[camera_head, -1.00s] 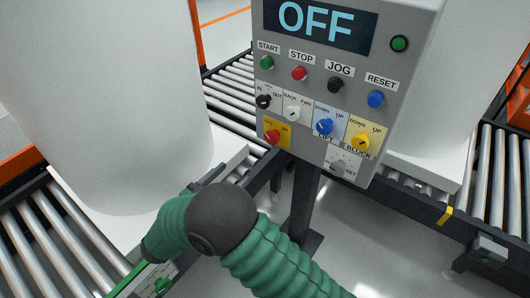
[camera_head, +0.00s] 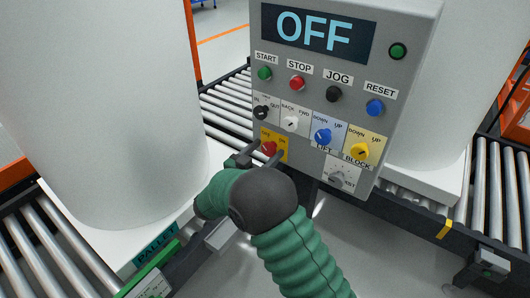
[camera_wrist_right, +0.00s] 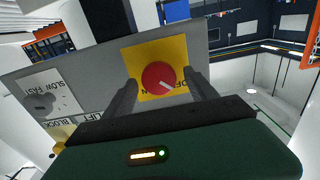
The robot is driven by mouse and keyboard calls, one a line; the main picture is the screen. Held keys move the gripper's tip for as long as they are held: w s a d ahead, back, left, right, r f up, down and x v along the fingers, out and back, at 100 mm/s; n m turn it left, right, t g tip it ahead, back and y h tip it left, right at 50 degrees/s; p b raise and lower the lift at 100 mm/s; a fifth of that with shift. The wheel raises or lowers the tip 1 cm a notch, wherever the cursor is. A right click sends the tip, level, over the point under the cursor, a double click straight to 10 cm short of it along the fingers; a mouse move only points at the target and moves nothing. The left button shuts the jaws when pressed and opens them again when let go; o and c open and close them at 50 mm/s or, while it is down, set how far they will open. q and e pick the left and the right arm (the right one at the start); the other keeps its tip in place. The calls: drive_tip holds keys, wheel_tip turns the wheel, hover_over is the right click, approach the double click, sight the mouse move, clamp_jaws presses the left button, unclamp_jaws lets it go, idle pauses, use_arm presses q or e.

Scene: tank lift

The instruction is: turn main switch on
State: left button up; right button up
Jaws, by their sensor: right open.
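The main switch is a red knob (camera_head: 269,148) on a yellow plate at the lower left of the grey control panel (camera_head: 408,75). The panel's display (camera_head: 313,30) reads OFF. My right gripper (camera_head: 262,154) is open at the switch, with one finger on each side of the red knob. In the right wrist view the red knob (camera_wrist_right: 158,77) lies between the two open fingers (camera_wrist_right: 160,92), and a pale pointer mark shows on it. I cannot tell whether the fingers touch it. My left gripper is not in view.
Other buttons and knobs sit close by, among them the black IN/OUT knob (camera_head: 261,112), the white BACK/FWD knob (camera_head: 291,122) and the blue lift knob (camera_head: 322,136). Large white tanks (camera_head: 100,100) stand on both sides. Roller conveyors (camera_head: 50,245) run below the panel.

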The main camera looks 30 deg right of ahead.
drive_tip(key=c, duration=1.4)
drive_tip(key=shift+m, duration=0.5)
drive_tip(key=m+b, duration=0.1)
drive_tip(key=m, duration=0.2)
drive_tip(key=shift+s+f+m, duration=0.1)
drive_tip(key=shift+f+m, duration=0.05)
drive_tip(key=shift+m, duration=0.15)
drive_tip(key=m+b, duration=0.3)
drive_tip(key=m, duration=0.1)
drive_tip(key=shift+f+m, duration=0.15)
drive_tip(key=shift+m, duration=0.15)
drive_tip(key=m+b, duration=0.3)
drive_tip(key=m, duration=0.1)
drive_tip(key=shift+s+f+b, duration=0.1)
drive_tip(key=shift+f+b, duration=0.1)
drive_tip(key=shift+b, duration=0.2)
drive_tip(key=shift+m+b, duration=2.15)
drive_tip(key=shift+m, duration=0.35)
